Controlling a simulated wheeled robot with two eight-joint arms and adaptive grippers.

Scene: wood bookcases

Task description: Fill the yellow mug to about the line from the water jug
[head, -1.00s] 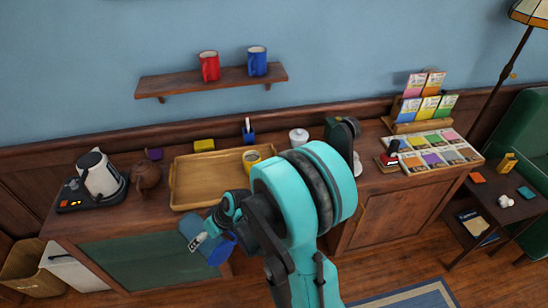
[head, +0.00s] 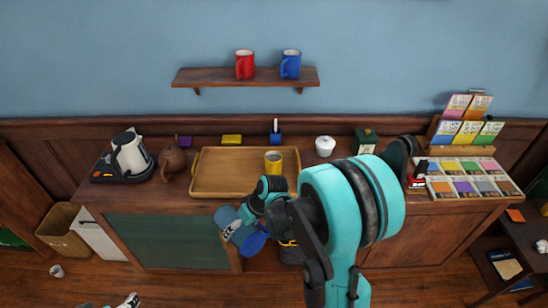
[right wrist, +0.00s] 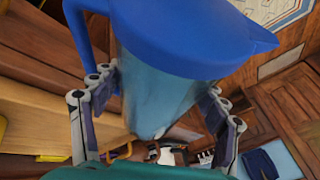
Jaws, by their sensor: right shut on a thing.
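The yellow mug (head: 273,161) stands upright near the right end of the wooden tray (head: 226,192) on the counter. I cannot make out its line or its inside. My right gripper (head: 247,218) is shut on the blue water jug (head: 254,243), in front of the counter's front edge, left of and nearer than the mug. In the right wrist view the fingers hold the jug's pale body (right wrist: 160,88) from both sides, with its dark blue rim and spout above. Its water level is unclear. A small part of my left gripper (head: 130,301) shows at the bottom edge.
A kettle (head: 130,153) and brown teapot (head: 173,160) stand left of the tray. A white lidded pot (head: 325,145) and green box (head: 365,141) stand to its right. The wall shelf (head: 220,77) holds a red mug (head: 244,65) and a blue mug (head: 290,64).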

